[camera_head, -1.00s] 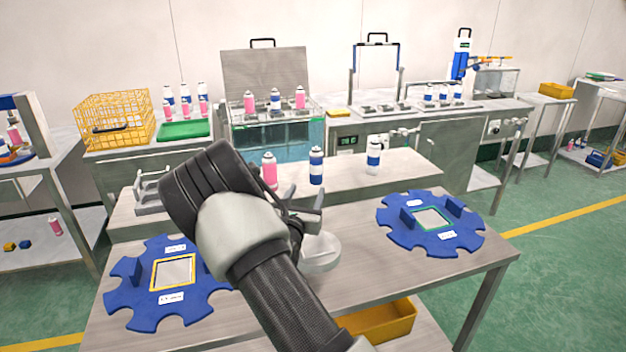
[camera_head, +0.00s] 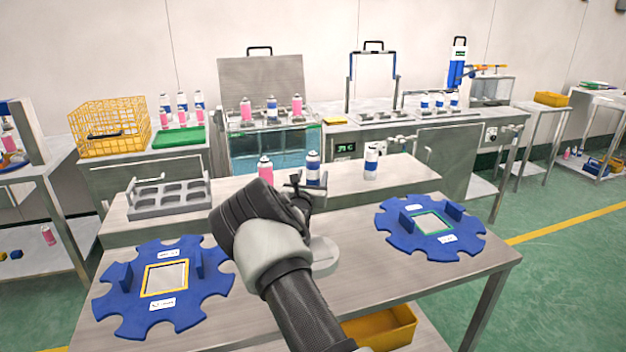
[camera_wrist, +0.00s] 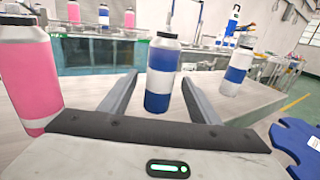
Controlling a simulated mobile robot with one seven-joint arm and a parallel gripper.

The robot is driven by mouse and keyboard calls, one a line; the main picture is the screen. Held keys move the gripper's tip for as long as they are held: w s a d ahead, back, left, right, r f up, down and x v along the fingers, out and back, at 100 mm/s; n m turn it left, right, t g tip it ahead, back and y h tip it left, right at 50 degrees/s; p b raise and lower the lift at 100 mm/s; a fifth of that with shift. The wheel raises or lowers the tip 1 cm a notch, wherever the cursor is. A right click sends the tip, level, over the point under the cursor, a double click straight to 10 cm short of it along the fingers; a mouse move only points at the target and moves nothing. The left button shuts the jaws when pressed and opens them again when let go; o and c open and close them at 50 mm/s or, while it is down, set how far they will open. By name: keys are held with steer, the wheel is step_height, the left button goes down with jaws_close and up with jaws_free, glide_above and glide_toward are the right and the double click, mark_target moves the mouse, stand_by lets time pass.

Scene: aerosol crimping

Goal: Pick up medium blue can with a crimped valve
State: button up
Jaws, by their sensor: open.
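The blue can (camera_head: 313,170), with blue and white bands and a pale valve top, stands upright on the raised shelf of the near table. It also shows in the middle of the wrist view (camera_wrist: 161,82). My gripper (camera_wrist: 159,77) is open, with one finger on each side of this can in the picture. I see no contact, and cannot tell how deep the can sits between the fingers. In the head view my gripper (camera_head: 304,188) is just in front of the can and hides its lower part. Whether its valve is crimped is too small to tell.
A pink can (camera_head: 265,170) stands to the left and a white can with a blue band (camera_head: 371,163) to the right. A grey tray (camera_head: 168,208) with empty slots is at the shelf's left. Blue notched plates lie at left (camera_head: 131,319) and right (camera_head: 470,222).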

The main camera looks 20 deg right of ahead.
steer(key=shift+x, duration=1.3)
steer(key=c, duration=1.1)
